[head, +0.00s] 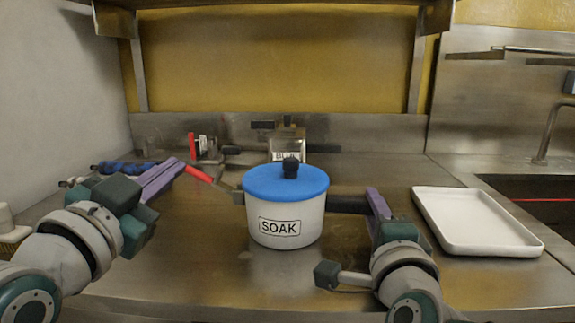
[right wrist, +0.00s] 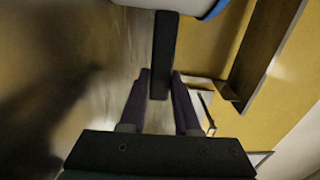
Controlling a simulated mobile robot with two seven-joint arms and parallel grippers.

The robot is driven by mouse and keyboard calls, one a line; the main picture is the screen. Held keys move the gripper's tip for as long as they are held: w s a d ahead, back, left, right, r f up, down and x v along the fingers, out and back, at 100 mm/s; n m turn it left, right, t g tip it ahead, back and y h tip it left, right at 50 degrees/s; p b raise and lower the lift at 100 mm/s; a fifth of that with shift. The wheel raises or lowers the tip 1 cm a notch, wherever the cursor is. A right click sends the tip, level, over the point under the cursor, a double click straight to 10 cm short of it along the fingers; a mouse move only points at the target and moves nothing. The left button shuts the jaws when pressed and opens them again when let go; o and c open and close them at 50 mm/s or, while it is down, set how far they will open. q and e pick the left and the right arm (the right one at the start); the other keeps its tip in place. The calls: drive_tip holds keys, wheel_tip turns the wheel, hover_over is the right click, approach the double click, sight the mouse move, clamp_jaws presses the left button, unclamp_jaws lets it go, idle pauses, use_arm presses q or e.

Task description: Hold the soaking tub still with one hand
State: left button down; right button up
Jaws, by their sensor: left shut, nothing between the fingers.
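The soaking tub (head: 286,222) is a white round pot labelled SOAK. It stands upright on the steel counter with a blue lid (head: 286,184) on it. Its dark handle (head: 345,203) points right, and also shows in the right wrist view (right wrist: 164,45). My right gripper (head: 376,203) is at the handle's free end; in the right wrist view its purple fingers (right wrist: 160,76) are shut on the handle, one on each side. My left gripper (head: 181,164) is shut and empty, left of the tub, with its fingertips close to a red-handled tool (head: 201,175).
A white tray (head: 475,222) lies on the right, before a sink (head: 535,195). A clear labelled container (head: 287,145) stands behind the tub. Blue-handled items (head: 125,167) lie at the back left. The counter in front of the tub is clear.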

drive_tip(key=o, duration=0.5)
